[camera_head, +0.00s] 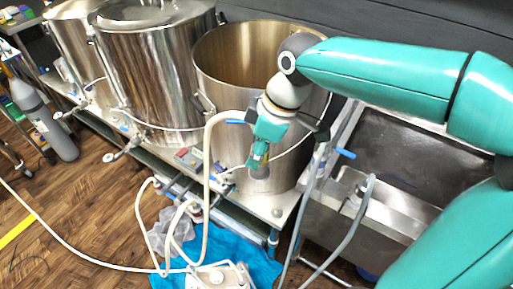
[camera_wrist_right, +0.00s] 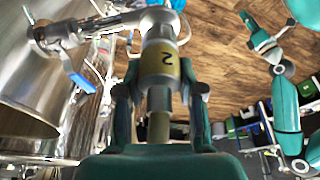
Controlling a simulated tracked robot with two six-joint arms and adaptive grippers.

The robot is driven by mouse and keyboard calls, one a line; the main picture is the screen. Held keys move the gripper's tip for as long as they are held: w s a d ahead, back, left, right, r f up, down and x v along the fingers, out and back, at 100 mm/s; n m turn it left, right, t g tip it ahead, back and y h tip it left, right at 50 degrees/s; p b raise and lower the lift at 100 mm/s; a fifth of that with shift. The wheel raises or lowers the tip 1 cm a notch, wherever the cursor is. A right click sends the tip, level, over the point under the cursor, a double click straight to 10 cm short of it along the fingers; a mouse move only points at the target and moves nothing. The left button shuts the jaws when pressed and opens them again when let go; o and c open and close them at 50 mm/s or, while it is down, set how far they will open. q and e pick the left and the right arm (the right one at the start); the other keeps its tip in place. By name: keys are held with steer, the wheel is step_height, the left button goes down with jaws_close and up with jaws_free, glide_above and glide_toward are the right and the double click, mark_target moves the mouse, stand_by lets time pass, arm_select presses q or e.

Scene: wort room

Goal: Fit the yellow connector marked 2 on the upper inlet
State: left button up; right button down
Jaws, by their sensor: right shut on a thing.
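The yellow connector marked 2 (camera_wrist_right: 161,62) is between the fingers of my right gripper (camera_wrist_right: 160,92) in the right wrist view, with a pale stem behind it. My right gripper (camera_head: 259,157) also shows in the head view, pointing down in front of the nearest steel kettle (camera_head: 225,140). It is shut on the connector. A metal valve fitting (camera_wrist_right: 72,36) with a blue handle lies just beyond the connector; their ends overlap in the picture, and I cannot tell if they touch. My left gripper (camera_wrist_right: 262,40) shows small at the upper right; its jaws are unclear.
A steel sink (camera_head: 400,160) stands right of the kettle. A pale hose (camera_head: 208,165) loops up from a pump (camera_head: 220,275) on the blue cloth (camera_head: 255,262). A grey hose (camera_head: 352,232) hangs by the sink. Open wooden floor (camera_head: 85,215) lies at the left.

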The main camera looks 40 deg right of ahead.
steer(key=shift+f+b, duration=0.75)
steer(key=shift+f, duration=0.2)
steer(key=c, duration=0.6)
jaws_free()
steer(key=shift+c, duration=0.2)
